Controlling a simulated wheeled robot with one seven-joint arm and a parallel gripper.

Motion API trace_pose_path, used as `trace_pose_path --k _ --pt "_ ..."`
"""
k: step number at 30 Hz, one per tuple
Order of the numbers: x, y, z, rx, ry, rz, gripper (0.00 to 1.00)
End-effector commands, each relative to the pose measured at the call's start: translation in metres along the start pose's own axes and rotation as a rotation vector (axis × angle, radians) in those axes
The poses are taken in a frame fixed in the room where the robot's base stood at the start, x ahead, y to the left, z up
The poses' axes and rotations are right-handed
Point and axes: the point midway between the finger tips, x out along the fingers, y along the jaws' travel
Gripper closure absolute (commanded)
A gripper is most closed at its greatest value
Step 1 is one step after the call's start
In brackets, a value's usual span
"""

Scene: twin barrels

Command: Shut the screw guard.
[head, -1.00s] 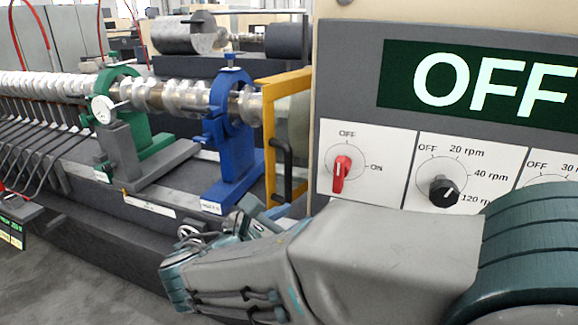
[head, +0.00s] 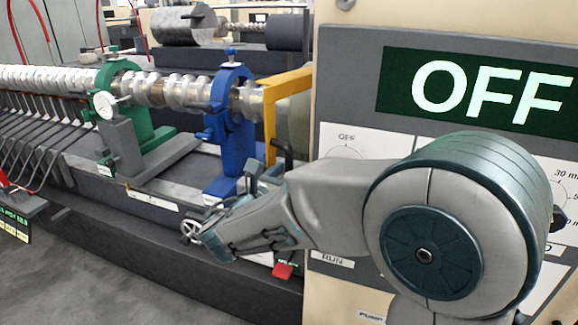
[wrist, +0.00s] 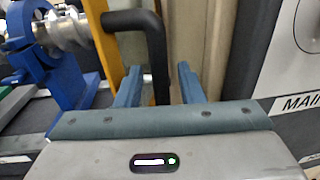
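The screw guard (head: 269,120) has a yellow frame with a pale panel at the right end of the screw, beside the control cabinet. The screw (head: 155,90) lies bare to its left. The guard's black handle (wrist: 155,55) stands upright in the wrist view; in the head view its lower part is hidden by my gripper (head: 265,172). My gripper's two blue fingers (wrist: 160,86) are spread apart, one on either side of the handle in the picture. I cannot tell whether either finger touches it.
A blue stand (head: 233,140) and a green stand (head: 130,125) with a dial hold the screw. The control cabinet (head: 350,40) shows OFF and stands close behind my arm. A red block (head: 283,271) sits low beside the cabinet.

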Motion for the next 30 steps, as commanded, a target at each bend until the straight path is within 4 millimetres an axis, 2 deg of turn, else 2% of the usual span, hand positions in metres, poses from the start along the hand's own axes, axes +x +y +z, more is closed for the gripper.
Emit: trace_pose_path --k 4,13,14,17,18,30 --pt "0.012 0.0 0.0 0.0 0.0 0.0 0.65" --pt "0.014 0.0 0.0 0.0 0.0 0.0 0.65" --pt "0.014 0.0 0.0 0.0 0.0 0.0 0.68" --pt "0.014 0.0 0.0 0.0 0.0 0.0 0.96" --pt "0.014 0.0 0.0 0.0 0.0 0.0 1.0" --pt "0.023 0.001 -0.001 0.0 0.001 -0.063 1.0"
